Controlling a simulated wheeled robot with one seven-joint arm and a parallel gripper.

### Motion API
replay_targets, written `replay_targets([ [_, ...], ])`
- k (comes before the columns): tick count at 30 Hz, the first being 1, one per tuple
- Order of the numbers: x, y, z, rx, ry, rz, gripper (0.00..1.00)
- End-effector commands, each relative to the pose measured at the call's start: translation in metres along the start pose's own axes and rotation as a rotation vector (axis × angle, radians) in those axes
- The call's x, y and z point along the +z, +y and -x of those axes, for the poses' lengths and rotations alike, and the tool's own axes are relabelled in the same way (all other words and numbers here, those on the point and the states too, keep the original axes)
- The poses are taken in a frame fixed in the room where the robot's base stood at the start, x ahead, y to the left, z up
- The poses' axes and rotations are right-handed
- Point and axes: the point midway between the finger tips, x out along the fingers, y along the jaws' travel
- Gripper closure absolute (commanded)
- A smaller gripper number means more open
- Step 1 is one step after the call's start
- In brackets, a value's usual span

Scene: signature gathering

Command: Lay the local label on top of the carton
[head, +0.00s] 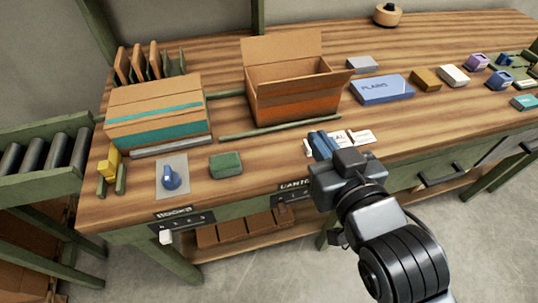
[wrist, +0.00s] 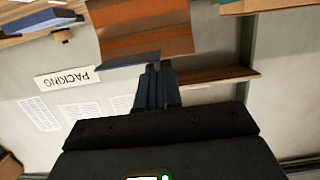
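A small white label with the letters "AL" showing (head: 338,138) lies on the bench near its front edge; my fingers cover part of it. A second white label (head: 361,136) lies beside it on the right. My gripper (head: 320,143) is in front of the first label in the head view; whether it touches it is unclear. A closed carton with teal bands (head: 155,112) sits at the left of the bench. An open carton with an orange band (head: 295,100) stands in the middle.
A blue box marked "PLAINS" (head: 382,88) and several small boxes lie to the right. A green block (head: 225,164) and a blue-knobbed stamp (head: 170,178) sit before the closed carton. A green strip (head: 265,129) lies before the open carton.

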Motion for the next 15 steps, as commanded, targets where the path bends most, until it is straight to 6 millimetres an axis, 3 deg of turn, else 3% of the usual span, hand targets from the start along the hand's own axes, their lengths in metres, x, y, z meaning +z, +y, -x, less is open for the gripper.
replay_targets([
  [15,0.043,-0.072,-0.072,-0.004,0.0,0.001,1.0],
])
